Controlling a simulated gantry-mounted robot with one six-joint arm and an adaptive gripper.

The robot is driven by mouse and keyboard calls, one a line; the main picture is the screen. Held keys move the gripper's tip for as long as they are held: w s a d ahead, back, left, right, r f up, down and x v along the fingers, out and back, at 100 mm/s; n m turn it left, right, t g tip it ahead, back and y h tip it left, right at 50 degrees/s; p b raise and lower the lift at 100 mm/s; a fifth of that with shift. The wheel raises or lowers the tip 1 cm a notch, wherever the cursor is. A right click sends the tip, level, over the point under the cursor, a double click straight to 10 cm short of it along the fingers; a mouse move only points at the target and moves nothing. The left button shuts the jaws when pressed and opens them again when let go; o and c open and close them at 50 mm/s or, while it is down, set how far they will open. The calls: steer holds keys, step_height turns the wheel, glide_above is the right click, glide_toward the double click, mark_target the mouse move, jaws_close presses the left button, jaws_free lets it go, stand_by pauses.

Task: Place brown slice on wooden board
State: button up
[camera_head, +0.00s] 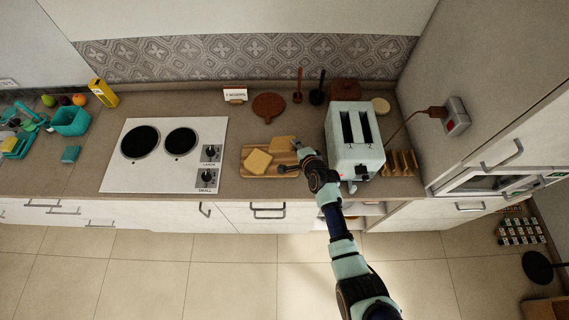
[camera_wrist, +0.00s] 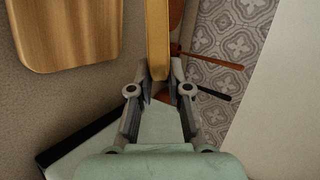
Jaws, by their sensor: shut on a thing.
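My gripper (camera_head: 297,145) is shut on a brown slice (camera_head: 283,143), gripped at one edge. In the wrist view, the slice (camera_wrist: 157,38) shows edge-on between the fingertips (camera_wrist: 159,82). The wooden board (camera_head: 287,159) lies on the counter, left of the toaster, and another, lighter slice (camera_head: 257,161) lies on it. In the head view, the held slice appears over the far right part of the board. In the wrist view, the board (camera_wrist: 70,32) is to the left, apart from the slice. I cannot tell the height between them.
A pale toaster (camera_head: 354,160) stands close to the right of my gripper. Several toast-like slices (camera_head: 401,163) stand right of it. The white cooktop (camera_head: 128,178) is left of the board. A round brown board (camera_head: 268,106) and a small sign (camera_head: 235,95) are behind.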

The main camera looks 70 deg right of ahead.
step_height(320, 180, down, 5)
steer(key=b, duration=0.3)
steer(key=shift+r, duration=0.1)
steer(key=o, duration=0.6)
steer(key=p+v, duration=0.7)
steer(key=v, duration=0.1)
